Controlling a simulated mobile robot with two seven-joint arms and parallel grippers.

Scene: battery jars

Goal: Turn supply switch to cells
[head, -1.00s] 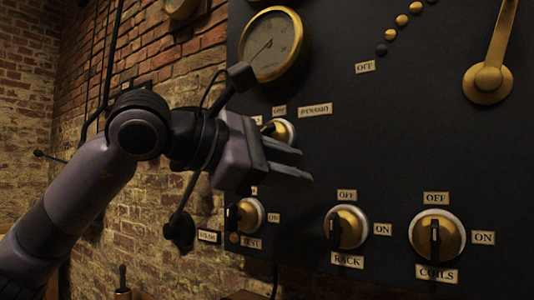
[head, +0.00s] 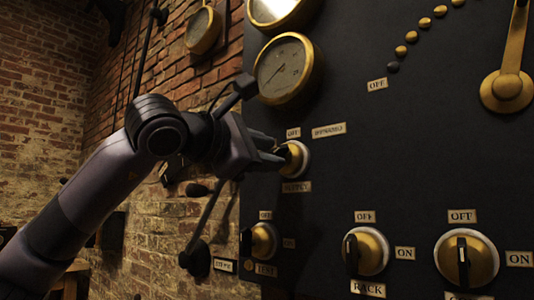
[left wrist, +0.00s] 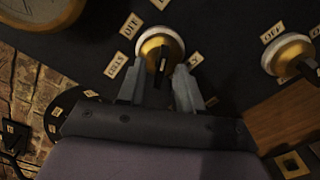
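The supply switch (head: 294,158) is a brass knob with a pale rim and a dark handle on the black panel, with OFF, DYNAMO and SUPPLY labels around it. In the left wrist view the switch (left wrist: 158,45) shows at top centre, its dark handle toward my fingers; the CELLS label (left wrist: 115,66) is at its left. My left gripper (head: 274,152) is at the switch. In the left wrist view its two fingers (left wrist: 159,84) are apart, one on each side of the handle; I cannot tell whether they touch it. My right gripper is not in view.
Below are the TEST knob (head: 262,242), the RACK knob (head: 367,252) and the COILS knob (head: 467,260). A round gauge (head: 287,70) is above the switch and a brass lever (head: 507,85) at upper right. A brick wall (head: 60,110) stands at left.

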